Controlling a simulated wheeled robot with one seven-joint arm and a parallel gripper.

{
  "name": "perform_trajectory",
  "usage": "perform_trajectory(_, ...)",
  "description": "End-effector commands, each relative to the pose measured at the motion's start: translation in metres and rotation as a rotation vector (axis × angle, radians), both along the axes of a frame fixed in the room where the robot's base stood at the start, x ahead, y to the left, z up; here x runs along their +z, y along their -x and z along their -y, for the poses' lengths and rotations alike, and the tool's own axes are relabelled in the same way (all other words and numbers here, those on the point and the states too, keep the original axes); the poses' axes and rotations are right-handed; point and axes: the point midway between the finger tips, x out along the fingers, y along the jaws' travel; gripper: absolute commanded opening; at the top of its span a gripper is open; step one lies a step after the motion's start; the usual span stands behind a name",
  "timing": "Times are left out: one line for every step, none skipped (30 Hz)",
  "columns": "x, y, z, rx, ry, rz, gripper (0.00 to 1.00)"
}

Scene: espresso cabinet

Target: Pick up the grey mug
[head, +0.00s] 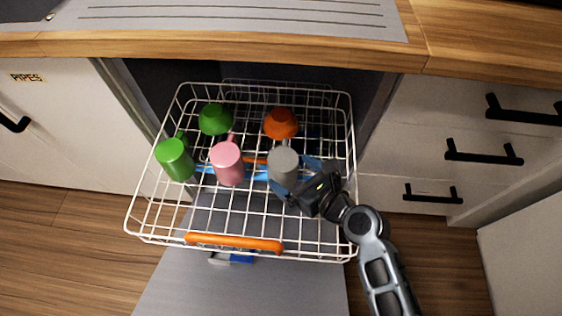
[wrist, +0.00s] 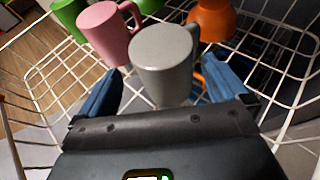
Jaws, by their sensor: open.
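The grey mug (head: 283,164) sits upside down in the white wire rack, at the front right of a group of mugs. In the wrist view the grey mug (wrist: 163,62) is straight ahead, with its handle at its far right side. My gripper (head: 300,180) is at the mug's front right in the head view. In the wrist view my gripper (wrist: 160,90) is open, with one blue finger on each side of the mug's near part. I cannot tell whether either finger touches it.
A pink mug (head: 227,163) stands close to the left of the grey one. Two green mugs, one nearer (head: 175,160) and one farther (head: 214,119), are further left. An orange mug (head: 281,123) is behind. The rack (head: 140,207) has raised wire sides and an orange front handle (head: 233,243).

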Motion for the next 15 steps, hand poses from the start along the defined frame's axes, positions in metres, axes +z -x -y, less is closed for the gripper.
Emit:
perform_trajectory(-0.002,-0.004,-0.003,0.002,0.0,0.002,1.0)
perform_trajectory(-0.002,-0.006,-0.005,0.001,0.001,0.002,1.0)
perform_trajectory(-0.003,-0.01,-0.007,0.001,0.001,0.003,1.0)
perform_trajectory(-0.004,-0.013,-0.01,0.001,0.0,0.003,1.0)
perform_trajectory(-0.005,-0.017,-0.012,0.001,0.0,0.003,1.0)
perform_trajectory(-0.006,-0.022,-0.016,0.002,0.0,0.002,1.0)
perform_trajectory(-0.007,-0.025,-0.019,0.002,0.0,0.002,1.0)
perform_trajectory(-0.008,-0.029,-0.022,0.002,0.001,0.002,1.0)
perform_trajectory(-0.011,-0.032,-0.025,0.002,0.002,0.002,1.0)
perform_trajectory(-0.013,-0.034,-0.027,0.001,0.001,0.001,1.0)
perform_trajectory(-0.013,-0.037,-0.029,0.001,0.001,0.002,1.0)
perform_trajectory(-0.014,-0.039,-0.031,0.0,0.001,0.002,1.0)
perform_trajectory(-0.015,-0.04,-0.032,0.0,0.001,0.002,1.0)
perform_trajectory(-0.015,-0.041,-0.033,-0.001,0.001,0.001,1.0)
perform_trajectory(-0.016,-0.041,-0.033,-0.001,0.001,0.001,1.0)
